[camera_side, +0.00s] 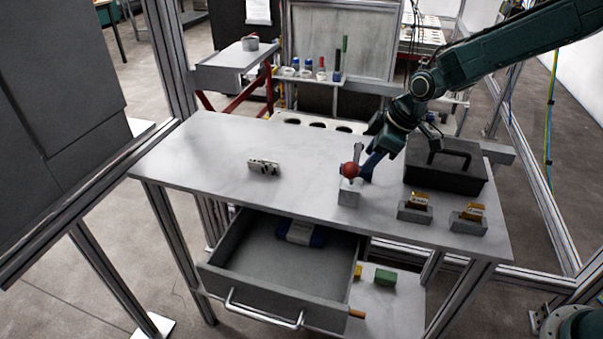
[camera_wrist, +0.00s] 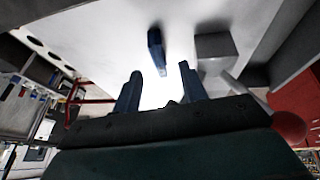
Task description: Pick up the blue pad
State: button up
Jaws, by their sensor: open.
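A small, narrow blue piece (camera_wrist: 156,50), which looks like the blue pad, shows on the pale tabletop in the wrist view. It lies ahead of and between my fingertips, with a visible gap. My gripper (camera_wrist: 160,72) is open and empty, with two blue-grey fingers. In the side view my gripper (camera_side: 369,171) points down low over the table, right of a grey block with a red ball. There the blue piece cannot be clearly told apart from my blue fingers.
The grey block (camera_side: 348,194) and red ball (camera_side: 349,170) stand close to my gripper. A dark case (camera_side: 445,168) and two small holders (camera_side: 415,212) (camera_side: 468,224) are to the right. A drawer (camera_side: 228,272) hangs open below, holding a blue-and-white pack (camera_side: 300,234). The table's left part is mostly clear.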

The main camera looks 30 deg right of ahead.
jog(key=shift+x, duration=2.25)
jog(key=shift+d, duration=0.1)
grip_shut()
